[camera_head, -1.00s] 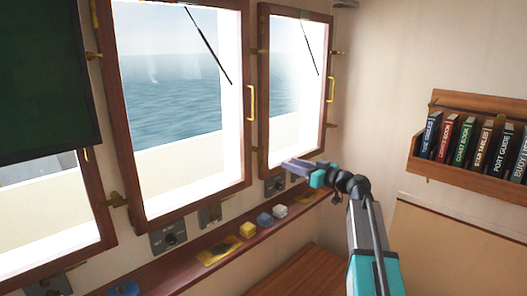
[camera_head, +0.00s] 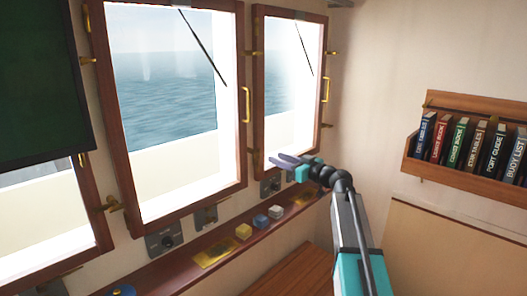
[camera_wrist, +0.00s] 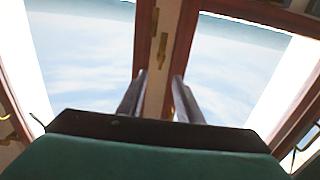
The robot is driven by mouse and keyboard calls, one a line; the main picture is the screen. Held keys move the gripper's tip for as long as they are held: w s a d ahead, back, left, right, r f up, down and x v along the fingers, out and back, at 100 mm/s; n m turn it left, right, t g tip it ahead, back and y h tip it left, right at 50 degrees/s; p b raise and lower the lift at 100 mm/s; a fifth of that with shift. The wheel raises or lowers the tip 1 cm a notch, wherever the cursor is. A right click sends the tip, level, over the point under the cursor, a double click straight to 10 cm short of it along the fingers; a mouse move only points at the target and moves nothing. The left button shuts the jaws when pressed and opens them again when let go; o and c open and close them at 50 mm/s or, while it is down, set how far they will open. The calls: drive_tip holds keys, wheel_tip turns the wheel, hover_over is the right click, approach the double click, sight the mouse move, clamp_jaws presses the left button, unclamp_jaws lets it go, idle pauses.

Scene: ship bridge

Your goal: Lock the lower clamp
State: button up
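My gripper (camera_head: 282,160) is in front of the lower left corner of the right window (camera_head: 290,90), its two fingers pointing left. In the wrist view the gripper (camera_wrist: 158,98) is open, with a clear gap between its fingers and nothing held. Brass fittings sit on the strip between two wooden window frames in that view, including an upper one (camera_wrist: 162,50) and a lower one (camera_wrist: 173,88) seen between the fingers. In the head view, brass clamps show at the right window's right edge, an upper one (camera_head: 331,53) and a lower one (camera_head: 325,125). Which clamp is meant, and its locked state, I cannot tell.
A narrow ledge (camera_head: 180,272) runs below the windows, with a yellow block (camera_head: 243,231), a blue block (camera_head: 260,220) and a white block (camera_head: 276,211). A bookshelf (camera_head: 465,180) hangs on the right wall. A dark board (camera_head: 40,80) is at upper left.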

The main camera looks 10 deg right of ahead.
sight(257, 157)
drive_tip(key=p+x, duration=0.3)
drive_tip(key=x, duration=0.6)
drive_tip(key=shift+w, duration=0.15)
drive_tip(key=shift+a, duration=0.1)
